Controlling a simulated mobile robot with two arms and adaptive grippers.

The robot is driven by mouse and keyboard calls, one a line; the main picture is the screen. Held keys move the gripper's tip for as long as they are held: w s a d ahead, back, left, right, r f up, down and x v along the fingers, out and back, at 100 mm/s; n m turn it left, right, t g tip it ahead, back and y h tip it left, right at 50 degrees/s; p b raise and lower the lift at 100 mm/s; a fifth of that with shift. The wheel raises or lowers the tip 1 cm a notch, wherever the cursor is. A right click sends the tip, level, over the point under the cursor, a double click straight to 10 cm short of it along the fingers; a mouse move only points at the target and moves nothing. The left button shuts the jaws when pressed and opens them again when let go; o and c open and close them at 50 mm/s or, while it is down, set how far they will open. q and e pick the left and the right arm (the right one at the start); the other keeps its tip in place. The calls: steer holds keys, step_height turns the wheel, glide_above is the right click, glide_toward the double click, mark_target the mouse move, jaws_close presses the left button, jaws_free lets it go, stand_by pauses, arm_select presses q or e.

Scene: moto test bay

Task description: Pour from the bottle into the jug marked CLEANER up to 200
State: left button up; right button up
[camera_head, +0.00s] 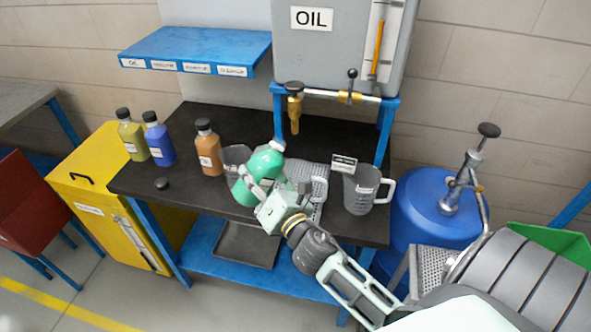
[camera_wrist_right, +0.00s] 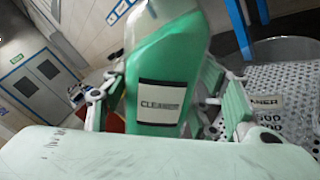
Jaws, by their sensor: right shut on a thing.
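My right gripper (camera_head: 268,192) is shut on a green bottle (camera_head: 257,174) above the workbench. In the head view the bottle leans, with its white top toward the upper right. In the right wrist view the bottle (camera_wrist_right: 165,75) carries a label reading CLEANER and stands between the fingers (camera_wrist_right: 165,95). A label ending in "ANER", with numbers below it, shows on a jug (camera_wrist_right: 266,118) at the right of that view. In the head view a grey jug (camera_head: 238,155) is partly hidden behind the bottle, and another grey jug (camera_head: 360,192) stands at right. Their fill levels cannot be read.
Yellow (camera_head: 131,137), blue (camera_head: 158,142) and orange (camera_head: 208,152) bottles stand at the bench's left. A small black cap (camera_head: 162,183) lies in front. A brass tap (camera_head: 294,110) hangs from the OIL tank (camera_head: 330,50). A blue drum (camera_head: 430,210) stands at right.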

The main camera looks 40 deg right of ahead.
steer(key=shift+a+m+b, duration=0.2)
steer(key=shift+m+b, duration=0.1)
steer(key=shift+m, duration=0.4)
steer(key=shift+a+f+m+b, duration=0.2)
steer(key=shift+f+m+b, duration=0.25)
steer(key=shift+f+b, duration=0.15)
steer(key=shift+a+f+m+b, duration=0.2)
steer(key=shift+f+m+b, duration=0.25)
steer(key=shift+b, duration=0.25)
stand_by(0.4)
steer(key=shift+a+m+b, duration=0.3)
steer(key=shift+m, duration=0.5)
stand_by(0.6)
steer(key=shift+a+r+m+p, duration=0.2)
steer(key=shift+r+m+p, duration=0.1)
steer(key=shift+r+m, duration=0.6)
stand_by(0.7)
steer(key=shift+d+r+m+p, duration=0.45)
steer(key=shift+m+p, duration=0.15)
steer(key=shift+p, duration=0.25)
stand_by(1.8)
